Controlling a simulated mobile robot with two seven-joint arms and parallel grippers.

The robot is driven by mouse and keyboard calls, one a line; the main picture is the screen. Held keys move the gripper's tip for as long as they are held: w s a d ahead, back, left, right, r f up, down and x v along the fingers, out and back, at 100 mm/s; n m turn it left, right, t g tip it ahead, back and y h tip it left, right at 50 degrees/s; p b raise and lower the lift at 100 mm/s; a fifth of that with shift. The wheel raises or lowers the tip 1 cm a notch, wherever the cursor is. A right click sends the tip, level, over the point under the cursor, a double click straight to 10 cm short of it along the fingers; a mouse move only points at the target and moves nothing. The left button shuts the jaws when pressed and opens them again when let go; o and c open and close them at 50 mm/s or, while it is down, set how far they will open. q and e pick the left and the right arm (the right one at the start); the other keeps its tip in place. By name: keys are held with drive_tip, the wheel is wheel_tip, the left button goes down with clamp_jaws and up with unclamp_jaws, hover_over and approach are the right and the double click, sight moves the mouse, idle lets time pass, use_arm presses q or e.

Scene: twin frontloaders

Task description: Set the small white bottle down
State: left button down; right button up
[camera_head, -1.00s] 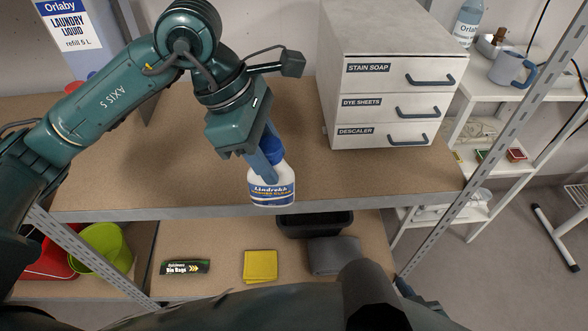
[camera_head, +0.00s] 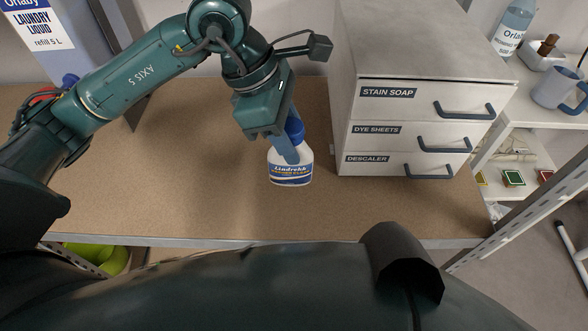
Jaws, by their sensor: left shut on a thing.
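The small white bottle (camera_head: 291,172) has a blue cap and a blue and yellow label. It is upright at or just above the brown shelf board (camera_head: 200,205), left of the drawer unit. I cannot tell whether its base touches the board. My left gripper (camera_head: 291,150) comes down from above and is shut on the bottle near its cap and shoulder. The fingers hide part of the cap. My right gripper is not in view.
A white drawer unit (camera_head: 428,75) with labelled drawers and blue handles stands close to the right of the bottle. A laundry liquid container (camera_head: 70,50) stands at the back left. The board is clear left and in front of the bottle. A green bucket (camera_head: 105,258) sits below.

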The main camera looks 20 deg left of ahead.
sight(291, 167)
use_arm(q)
drive_tip(key=shift+f, duration=3.55)
drive_tip(key=shift+f, duration=0.2)
drive_tip(key=c, duration=0.9)
unclamp_jaws()
drive_tip(key=shift+o, duration=0.2)
drive_tip(key=shift+r, duration=0.1)
drive_tip(key=shift+r, duration=0.2)
drive_tip(key=v, duration=1.1)
drive_tip(key=shift+a+r, duration=0.2)
drive_tip(key=shift+r, duration=0.15)
drive_tip(key=shift+s, duration=0.15)
